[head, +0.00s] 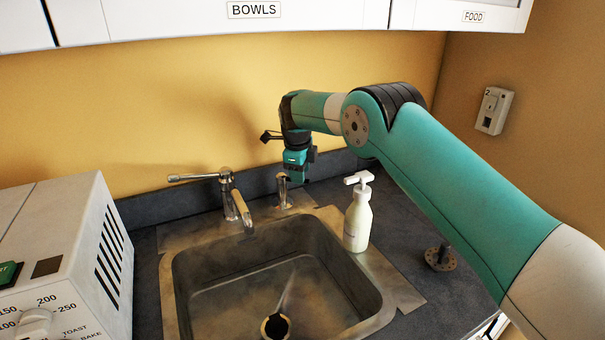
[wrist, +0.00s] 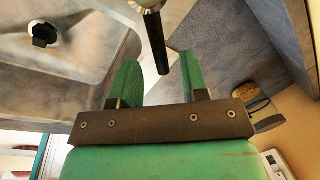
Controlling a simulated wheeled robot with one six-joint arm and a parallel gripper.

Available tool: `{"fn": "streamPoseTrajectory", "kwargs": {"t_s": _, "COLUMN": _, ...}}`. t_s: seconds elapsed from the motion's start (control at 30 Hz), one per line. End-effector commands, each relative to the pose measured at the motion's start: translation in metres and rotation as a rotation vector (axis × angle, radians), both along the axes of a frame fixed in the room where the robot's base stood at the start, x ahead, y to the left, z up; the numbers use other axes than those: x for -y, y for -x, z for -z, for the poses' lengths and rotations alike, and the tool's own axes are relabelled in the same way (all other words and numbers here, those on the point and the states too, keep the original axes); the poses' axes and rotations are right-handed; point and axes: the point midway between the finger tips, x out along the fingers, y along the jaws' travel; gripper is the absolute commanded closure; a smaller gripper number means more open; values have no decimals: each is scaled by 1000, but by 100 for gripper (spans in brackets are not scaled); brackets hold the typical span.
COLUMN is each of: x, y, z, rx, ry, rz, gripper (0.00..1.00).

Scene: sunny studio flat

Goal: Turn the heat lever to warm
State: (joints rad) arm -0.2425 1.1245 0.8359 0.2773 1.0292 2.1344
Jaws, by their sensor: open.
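My gripper (head: 296,178) hangs pointing down behind the sink, just right of the tap (head: 232,200). In the wrist view my gripper (wrist: 157,62) is open, with its green fingers apart. A dark lever (wrist: 158,45) on a round metal collar (wrist: 148,5) reaches into the gap between the fingertips and looks nearer the right one. I cannot tell if it touches. In the head view a short metal post (head: 283,190) stands below the gripper, its top partly hidden. No warm mark is readable.
The sink basin (head: 181,300) lies in front. A white soap bottle (head: 357,222) stands close to the gripper's right. A toaster oven (head: 60,255) is at left, cupboards (head: 330,18) hang above, and a wall box (head: 494,110) is at right. The counter (head: 440,300) right of the sink is mostly clear.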

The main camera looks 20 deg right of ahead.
Motion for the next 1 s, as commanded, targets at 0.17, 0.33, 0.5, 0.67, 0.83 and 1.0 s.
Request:
{"fn": "streamPoseTrajectory", "kwargs": {"t_s": 0.17, "x": 3, "y": -3, "z": 17, "rx": 0, "ry": 0, "rz": 2, "gripper": 59}}
{"fn": "streamPoseTrajectory", "kwargs": {"t_s": 0.33, "x": 4, "y": -4, "z": 21, "rx": 2, "ry": -1, "rz": 2, "gripper": 59}}
{"fn": "streamPoseTrajectory", "kwargs": {"t_s": 0.5, "x": 5, "y": -4, "z": 21, "rx": 1, "ry": 0, "rz": 3, "gripper": 59}}
{"fn": "streamPoseTrajectory", "kwargs": {"t_s": 0.67, "x": 5, "y": -4, "z": 21, "rx": 1, "ry": 0, "rz": 3, "gripper": 96}}
{"fn": "streamPoseTrajectory", "kwargs": {"t_s": 0.83, "x": 9, "y": -4, "z": 21, "rx": 0, "ry": -1, "rz": 4, "gripper": 100}}
{"fn": "streamPoseTrajectory", "kwargs": {"t_s": 1.0, "x": 7, "y": -3, "z": 22, "rx": 1, "ry": 0, "rz": 18, "gripper": 100}}
